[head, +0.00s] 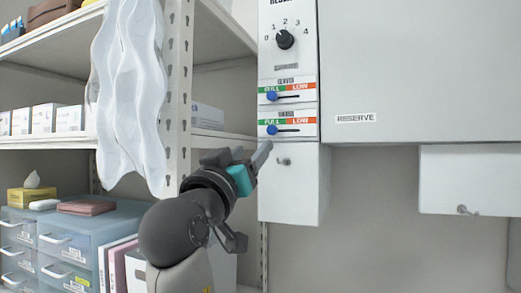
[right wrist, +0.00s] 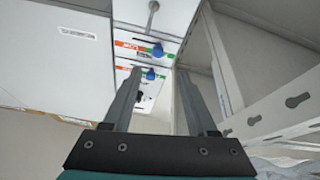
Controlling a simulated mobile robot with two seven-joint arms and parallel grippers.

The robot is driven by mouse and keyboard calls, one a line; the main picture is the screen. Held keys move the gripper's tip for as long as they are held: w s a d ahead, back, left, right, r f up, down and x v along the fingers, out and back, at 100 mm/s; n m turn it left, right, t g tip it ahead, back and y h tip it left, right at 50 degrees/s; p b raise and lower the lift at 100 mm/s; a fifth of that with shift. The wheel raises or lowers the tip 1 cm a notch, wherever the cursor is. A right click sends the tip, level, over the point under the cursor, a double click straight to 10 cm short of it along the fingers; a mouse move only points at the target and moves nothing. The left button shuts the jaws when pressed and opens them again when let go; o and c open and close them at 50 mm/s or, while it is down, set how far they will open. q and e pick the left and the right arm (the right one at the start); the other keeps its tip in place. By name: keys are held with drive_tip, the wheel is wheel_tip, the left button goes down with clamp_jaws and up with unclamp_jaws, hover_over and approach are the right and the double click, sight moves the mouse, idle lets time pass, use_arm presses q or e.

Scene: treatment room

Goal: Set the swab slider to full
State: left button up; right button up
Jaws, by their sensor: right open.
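The supply panel carries two slider strips, each green FULL on the left and red LOW on the right. The upper slider (head: 272,96) has a label like GLOVES. The lower slider (head: 272,130) has a blurred label, perhaps the swab one. Both blue knobs sit toward the FULL end. In the right wrist view, turned over, the nearer knob (right wrist: 158,49) and farther knob (right wrist: 150,73) show beyond the fingers. My right gripper (head: 243,155) is open and empty, below and left of the lower slider. It also shows in the right wrist view (right wrist: 158,76). My left gripper is not in view.
A rotary dial (head: 285,39) is above the sliders, and a white box with a small knob (head: 284,161) is below them. A RESERVE cabinet (head: 420,70) stands right. A perforated shelf post (head: 178,100) and hanging translucent sheet (head: 128,90) are close on the left.

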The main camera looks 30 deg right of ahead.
drive_tip(key=v, duration=0.4)
drive_tip(key=shift+s+b, duration=0.1)
drive_tip(key=shift+b, duration=0.3)
